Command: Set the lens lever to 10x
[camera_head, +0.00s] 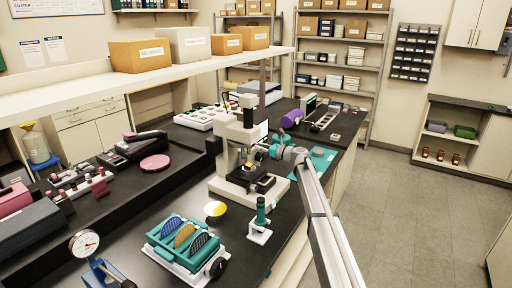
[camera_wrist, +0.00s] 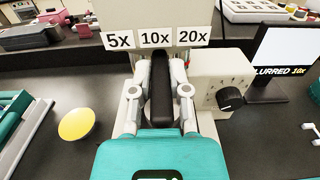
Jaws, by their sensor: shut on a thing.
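The lens lever (camera_wrist: 161,95) is a black bar in the wrist view, below the labels 5x, 10x and 20x on the instrument. It points up towards the middle 10x label (camera_wrist: 156,38). My gripper (camera_wrist: 160,72) is shut on the lever, with one finger on each side. A small screen (camera_wrist: 285,55) at the right reads "BLURRED 10x". In the head view, the white profiler (camera_head: 232,150) stands on the black bench, with my gripper (camera_head: 269,151) at its right side. The lever is hidden there.
A black knob (camera_wrist: 230,98) on a white box sits just right of the lever. A yellow disc (camera_wrist: 76,124) lies on the bench to the left. In the head view, a teal rack with discs (camera_head: 180,243) and a teal-topped stand (camera_head: 260,222) are in front of the profiler.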

